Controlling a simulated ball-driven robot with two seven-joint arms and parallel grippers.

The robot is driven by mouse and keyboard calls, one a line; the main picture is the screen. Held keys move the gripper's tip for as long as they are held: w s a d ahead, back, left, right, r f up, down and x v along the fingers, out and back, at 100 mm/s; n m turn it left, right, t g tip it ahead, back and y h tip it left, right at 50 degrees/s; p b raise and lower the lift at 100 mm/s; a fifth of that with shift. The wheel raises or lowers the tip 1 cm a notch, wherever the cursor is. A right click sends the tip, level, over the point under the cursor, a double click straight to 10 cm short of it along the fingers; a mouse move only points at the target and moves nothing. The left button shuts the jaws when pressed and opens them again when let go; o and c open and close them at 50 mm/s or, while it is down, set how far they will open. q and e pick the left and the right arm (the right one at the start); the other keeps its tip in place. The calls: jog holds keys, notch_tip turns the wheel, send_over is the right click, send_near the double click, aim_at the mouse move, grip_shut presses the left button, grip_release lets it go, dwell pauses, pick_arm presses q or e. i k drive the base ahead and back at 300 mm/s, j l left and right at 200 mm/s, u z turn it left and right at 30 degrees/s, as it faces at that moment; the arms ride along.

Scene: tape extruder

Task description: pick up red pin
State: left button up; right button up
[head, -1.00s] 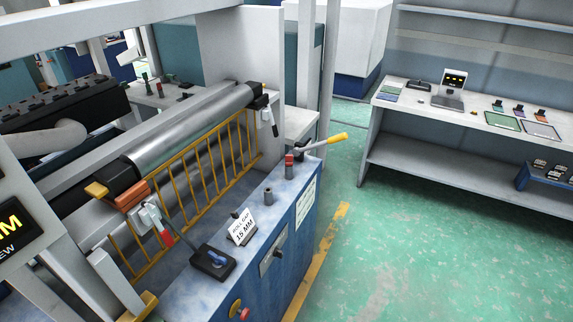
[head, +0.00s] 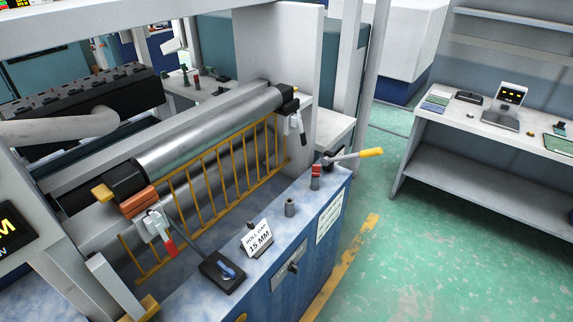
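A small red-topped pin (head: 316,170) stands upright on the blue machine cabinet (head: 300,250), at the foot of a lever with a yellow grip (head: 368,152). Its lower part is grey; I cannot tell whether that is a holder. A grey cylinder (head: 290,206) stands nearer on the same top. Another red piece (head: 170,246) hangs below a white fitting by the yellow guard rail. Neither of my grippers is in view.
A sign reading "ROLL GAP 15 MM" (head: 258,238) and a black block with a blue part (head: 222,269) sit on the cabinet top. A steel roller (head: 210,130) lies behind the yellow guard (head: 215,180). A workbench (head: 470,125) stands right, across clear green floor (head: 440,245).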

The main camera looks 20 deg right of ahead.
aim_at(316, 168)
jog(key=i+l+u, duration=0.15)
jog(key=l, duration=0.35)
jog(key=i+l+u, duration=0.2)
jog(key=l, duration=0.3)
jog(key=l+u, duration=0.15)
jog(key=l, duration=0.35)
jog(key=i+l+u, duration=0.15)
jog(key=l, duration=0.35)
